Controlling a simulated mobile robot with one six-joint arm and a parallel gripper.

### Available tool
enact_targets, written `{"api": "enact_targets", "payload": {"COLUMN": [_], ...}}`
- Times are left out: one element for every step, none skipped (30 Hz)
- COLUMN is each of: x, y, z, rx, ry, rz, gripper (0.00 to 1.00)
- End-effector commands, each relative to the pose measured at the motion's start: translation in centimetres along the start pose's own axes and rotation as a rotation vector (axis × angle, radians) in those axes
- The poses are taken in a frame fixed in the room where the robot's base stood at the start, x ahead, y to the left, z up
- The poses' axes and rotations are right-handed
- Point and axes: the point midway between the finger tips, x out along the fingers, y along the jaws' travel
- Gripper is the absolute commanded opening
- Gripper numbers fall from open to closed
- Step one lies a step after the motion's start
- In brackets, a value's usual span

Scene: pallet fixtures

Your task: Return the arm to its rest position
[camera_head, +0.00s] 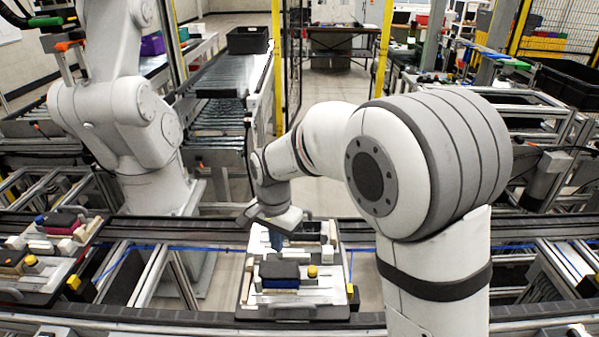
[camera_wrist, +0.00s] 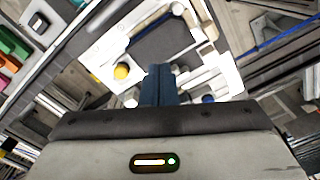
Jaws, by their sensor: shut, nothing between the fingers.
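My arm reaches from the right foreground of the head view over to the middle. My gripper (camera_head: 276,240) points down over the far part of a white pallet fixture (camera_head: 312,298) on the conveyor. In the wrist view my gripper (camera_wrist: 158,72) shows two dark blue fingers close together, shut with nothing between them. The fixture (camera_wrist: 112,52) lies beyond the fingertips. It carries a dark block (camera_head: 279,270) and a yellow knob (camera_head: 312,271). Whether the fingertips touch anything is hard to tell.
A second fixture (camera_head: 38,247) with several parts stands on the conveyor at left. Another white robot arm (camera_head: 125,125) stands behind it. A roller conveyor (camera_head: 220,110) with a black bin (camera_head: 248,40) runs to the back. Yellow posts (camera_head: 277,70) stand behind my gripper.

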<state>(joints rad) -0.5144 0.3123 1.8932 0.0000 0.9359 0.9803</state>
Motion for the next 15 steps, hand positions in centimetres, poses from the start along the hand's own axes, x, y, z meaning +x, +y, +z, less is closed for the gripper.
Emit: {"api": "enact_targets", "payload": {"x": [-0.1,-0.3,-0.7,-1.1,-1.6,-2.3,-2.8,-3.5,-4.3,-4.9,-5.4,-6.1,-6.5,-6.9,-7.3], "y": [0.2,0.5,1.0,1.6,2.3,3.5,4.5,5.7,7.3,8.7,10.0,11.7,12.9,14.2,15.8], "z": [-0.1,-0.1,-0.3,-0.4,-0.6,-0.8,-0.9,-1.1,-1.2,-1.2,-1.2,-1.0,-0.9,-0.7,-0.4], "rx": [-0.001,-0.004,-0.01,-0.016,-0.026,-0.041,-0.055,-0.07,-0.092,-0.11,-0.129,-0.154,-0.174,-0.192,-0.216], "ry": [0.001,0.003,0.006,0.01,0.015,0.022,0.029,0.038,0.051,0.061,0.071,0.086,0.098,0.11,0.126], "rz": [-0.002,-0.004,-0.009,-0.013,-0.019,-0.028,-0.035,-0.042,-0.053,-0.06,-0.066,-0.073,-0.078,-0.083,-0.087], "gripper": [0.0,0.0,0.0,0.0,0.0,0.0,0.0,0.0,0.0,0.0,0.0,0.0,0.0,0.0,0.0]}}
